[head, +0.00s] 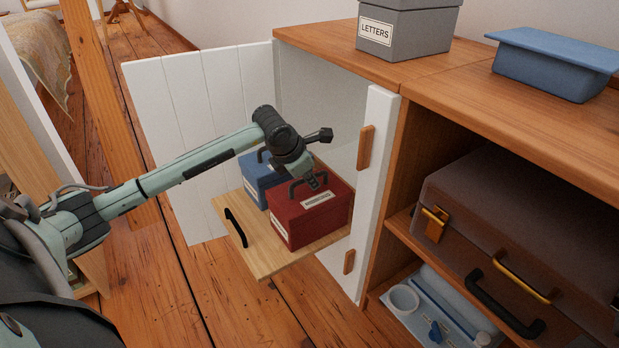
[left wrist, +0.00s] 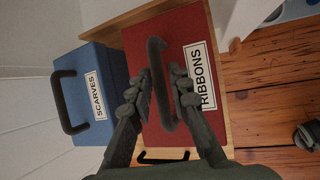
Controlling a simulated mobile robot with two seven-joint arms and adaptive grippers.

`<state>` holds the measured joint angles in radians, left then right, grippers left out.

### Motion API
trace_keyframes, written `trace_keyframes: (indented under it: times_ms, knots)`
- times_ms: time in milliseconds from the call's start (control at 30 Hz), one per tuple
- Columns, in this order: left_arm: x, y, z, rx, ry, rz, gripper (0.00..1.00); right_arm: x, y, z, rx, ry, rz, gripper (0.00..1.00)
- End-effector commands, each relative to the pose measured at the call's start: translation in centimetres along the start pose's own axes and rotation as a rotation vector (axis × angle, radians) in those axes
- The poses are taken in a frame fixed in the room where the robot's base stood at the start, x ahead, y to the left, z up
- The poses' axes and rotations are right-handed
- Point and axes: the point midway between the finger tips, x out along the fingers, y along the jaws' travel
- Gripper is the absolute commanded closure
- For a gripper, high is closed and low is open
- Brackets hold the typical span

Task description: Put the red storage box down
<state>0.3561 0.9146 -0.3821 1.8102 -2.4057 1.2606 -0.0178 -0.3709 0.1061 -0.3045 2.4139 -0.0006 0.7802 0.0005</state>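The red storage box (head: 312,214), labelled RIBBONS, stands upright on a pull-out wooden shelf (head: 262,266) in front of the open cabinet. In the left wrist view the red box (left wrist: 197,30) has a black loop handle (left wrist: 155,52) on its lid. My left gripper (head: 316,181) is low over the lid. In the left wrist view its fingertips (left wrist: 162,80) are on either side of the handle, parted, with small gaps showing beside it.
A blue box (head: 257,172), labelled SCARVES, stands close beside the red box on the shelf. The white cabinet door (head: 165,105) is swung open at the left. A grey LETTERS box (head: 420,38) and a blue lidded box (head: 545,75) stand on top. A brown case (head: 510,200) fills the right compartment.

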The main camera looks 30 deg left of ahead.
Motion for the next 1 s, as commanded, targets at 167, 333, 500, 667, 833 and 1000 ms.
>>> trace_keyframes:
  times_ms: [167, 333, 500, 667, 833, 1000]
  knots:
    - [0.0, 0.0, 0.0, 0.000, 0.000, 0.000, 0.69, 0.0, 0.0, 0.0, 0.000, 0.000, 0.000, 0.60]
    - [-0.1, 0.0, 0.0, 0.000, 0.000, 0.000, 0.69, 0.0, 0.0, 0.0, 0.001, -0.001, 0.000, 0.60]
    - [-1.4, 0.1, 0.1, 0.002, 0.000, 0.001, 0.69, 0.4, 0.0, 0.3, 0.001, -0.019, 0.000, 0.60]
    - [-4.7, 0.2, 0.1, 0.004, -0.001, 0.003, 0.69, 0.5, -0.2, 1.9, 0.007, -0.118, 0.001, 0.60]
    - [-8.3, 0.1, 0.0, 0.003, 0.000, 0.002, 0.69, 0.6, -0.3, 3.1, 0.011, -0.196, 0.000, 0.60]
    - [-10.8, 0.1, 0.0, 0.002, 0.000, 0.002, 0.69, 0.5, -0.4, 4.0, 0.014, -0.248, 0.000, 0.60]
